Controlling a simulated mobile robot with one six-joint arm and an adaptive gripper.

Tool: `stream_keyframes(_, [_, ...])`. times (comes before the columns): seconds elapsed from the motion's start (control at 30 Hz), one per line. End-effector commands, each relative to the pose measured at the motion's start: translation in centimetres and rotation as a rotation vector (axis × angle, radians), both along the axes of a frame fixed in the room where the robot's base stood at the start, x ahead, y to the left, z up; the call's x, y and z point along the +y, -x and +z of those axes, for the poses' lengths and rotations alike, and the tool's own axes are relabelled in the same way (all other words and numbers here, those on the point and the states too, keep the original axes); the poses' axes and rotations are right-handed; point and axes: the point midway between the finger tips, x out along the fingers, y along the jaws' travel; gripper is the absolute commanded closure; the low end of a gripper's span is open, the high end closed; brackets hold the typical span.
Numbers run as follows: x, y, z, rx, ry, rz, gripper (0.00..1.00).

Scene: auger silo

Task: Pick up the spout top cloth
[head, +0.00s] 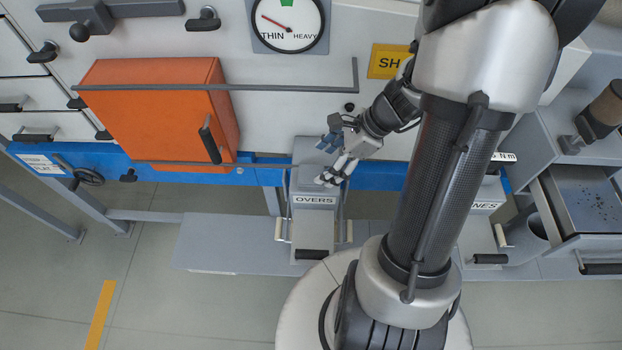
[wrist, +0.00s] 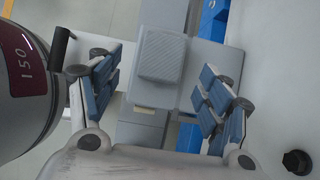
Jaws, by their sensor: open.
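A grey, finely ribbed square pad (wrist: 162,55), which looks like the cloth, lies flat on top of a grey spout box in the wrist view. In the head view the spout box labelled OVERS (head: 314,215) stands below the blue rail, and its top (head: 303,180) is partly hidden by my gripper. I cannot clearly pick out the cloth there. My gripper (head: 328,163) is over the right side of that box top. In the wrist view my gripper (wrist: 160,78) is open and empty, with blue-padded fingers on either side of the cloth and apart from it.
The white machine wall with the blue rail (head: 140,160) is close behind the box. An orange cabinet (head: 155,115) juts out at left, with a grey bar (head: 230,88) across the wall. An open drawer (head: 590,205) is at right. A dark knob (wrist: 298,162) sticks out in the wrist view.

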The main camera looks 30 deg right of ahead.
Motion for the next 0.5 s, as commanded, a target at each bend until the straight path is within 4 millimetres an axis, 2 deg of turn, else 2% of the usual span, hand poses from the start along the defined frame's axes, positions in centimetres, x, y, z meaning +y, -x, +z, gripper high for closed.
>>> stream_keyframes(0.17, [0.4, -0.3, -0.8, 0.001, 0.0, 0.001, 0.28])
stream_keyframes(0.5, [2.4, -1.8, -4.6, 0.002, -0.001, 0.002, 0.28])
